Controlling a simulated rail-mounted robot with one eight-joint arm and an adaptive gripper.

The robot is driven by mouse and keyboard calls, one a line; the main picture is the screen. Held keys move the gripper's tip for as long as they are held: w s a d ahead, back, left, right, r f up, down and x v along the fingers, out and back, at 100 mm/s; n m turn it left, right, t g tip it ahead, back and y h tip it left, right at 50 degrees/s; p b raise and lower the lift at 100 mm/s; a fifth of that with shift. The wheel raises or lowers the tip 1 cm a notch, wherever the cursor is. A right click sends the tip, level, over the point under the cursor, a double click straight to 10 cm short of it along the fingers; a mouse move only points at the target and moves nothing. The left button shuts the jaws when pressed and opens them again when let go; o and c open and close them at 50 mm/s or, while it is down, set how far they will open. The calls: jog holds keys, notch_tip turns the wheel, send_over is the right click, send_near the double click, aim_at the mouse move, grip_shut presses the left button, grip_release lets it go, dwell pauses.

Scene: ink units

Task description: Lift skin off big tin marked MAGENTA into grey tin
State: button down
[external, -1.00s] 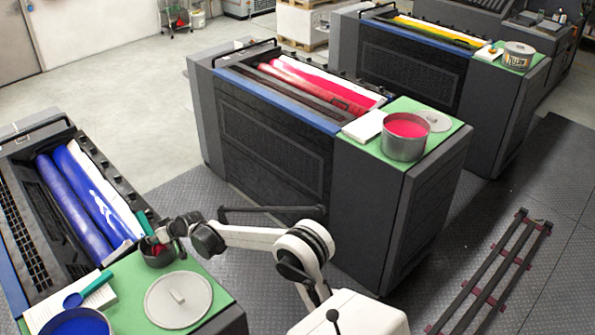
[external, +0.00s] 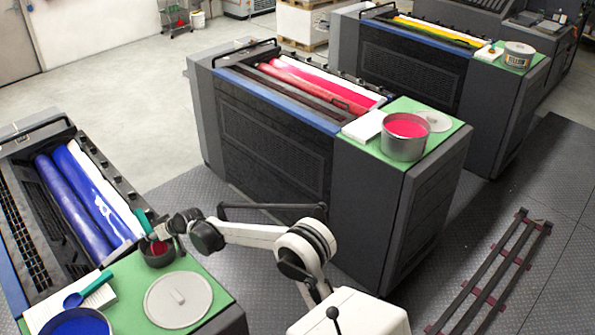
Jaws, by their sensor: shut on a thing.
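The big tin (external: 405,148) of magenta ink stands open on the green top of the middle unit; its marking is too small to read. A small grey tin (external: 158,257) with red matter inside stands on the near-left unit's green top. My gripper (external: 156,236) is just above this small tin, shut on a tool with a teal handle (external: 143,217). The handle slants up to the left. The tool's lower end and the fingertips are too small to make out clearly.
On the near-left unit are a grey lid (external: 178,299), a tin of blue ink (external: 75,326) and another teal-handled tool (external: 96,285) on a white pad. A lid (external: 434,121) lies by the magenta tin. The floor between the units is clear.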

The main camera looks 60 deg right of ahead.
notch_tip(320, 180, up, 10)
jog(key=p, duration=0.4)
jog(key=shift+p, duration=0.4)
jog(key=shift+s, duration=0.1)
